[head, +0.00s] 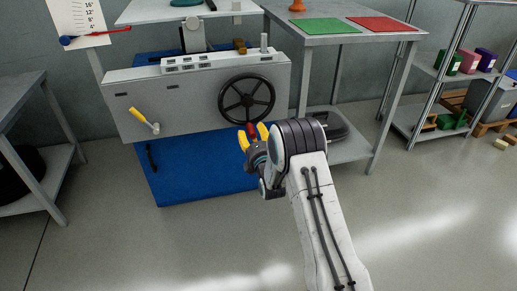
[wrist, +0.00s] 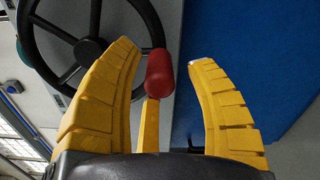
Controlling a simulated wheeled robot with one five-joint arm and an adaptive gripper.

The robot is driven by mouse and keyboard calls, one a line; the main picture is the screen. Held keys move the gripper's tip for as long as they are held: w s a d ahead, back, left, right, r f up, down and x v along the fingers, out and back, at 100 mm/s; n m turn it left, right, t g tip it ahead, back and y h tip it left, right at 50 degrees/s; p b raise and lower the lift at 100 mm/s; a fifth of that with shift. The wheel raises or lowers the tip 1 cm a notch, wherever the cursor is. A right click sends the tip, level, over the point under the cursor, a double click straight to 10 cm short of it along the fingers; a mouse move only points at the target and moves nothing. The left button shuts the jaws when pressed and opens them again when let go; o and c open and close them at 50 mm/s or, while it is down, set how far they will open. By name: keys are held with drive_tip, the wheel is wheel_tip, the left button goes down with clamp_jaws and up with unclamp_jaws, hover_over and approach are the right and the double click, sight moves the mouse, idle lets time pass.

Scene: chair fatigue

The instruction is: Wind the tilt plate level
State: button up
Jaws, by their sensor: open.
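A pale plate (head: 150,14), likely the tilt plate, is at the top of the head view, cut off by the frame. Its front edge slopes up to the right. A black handwheel (head: 247,99) is on the front of the grey housing (head: 190,112); it also shows in the wrist view (wrist: 90,48). Its red knob (head: 251,130) is at the bottom of the rim. My gripper (head: 254,134) is at the knob. In the wrist view my open yellow fingers (wrist: 165,62) have the red knob (wrist: 160,78) between them, nearer the left finger, with a gap on the right.
A yellow-handled lever (head: 145,118) is on the housing's left. A table with green (head: 320,26) and red mats stands right. A blue cabinet (head: 195,175) is below; floor in front is clear.

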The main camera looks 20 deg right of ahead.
drive_tip(key=s, duration=1.1)
idle(0.4)
drive_tip(key=s+r+m+g+p, duration=0.3)
drive_tip(key=s+r+m+p, duration=0.15)
drive_tip(key=r+p, duration=0.8)
drive_tip(key=s+r+m+g+p, duration=0.4)
drive_tip(key=r+p, duration=0.5)
drive_tip(key=r, duration=0.6)
drive_tip(key=s+r+m+g+p, duration=0.7)
drive_tip(key=s+r+m+p, duration=0.5)
drive_tip(key=s+r+p, duration=0.8)
drive_tip(key=shift+s+a+r+g+p, duration=0.35)
drive_tip(key=shift+s+r, duration=1.4)
drive_tip(key=shift+s, duration=2.1)
drive_tip(key=shift+m, duration=0.25)
drive_tip(key=shift+c, duration=0.2)
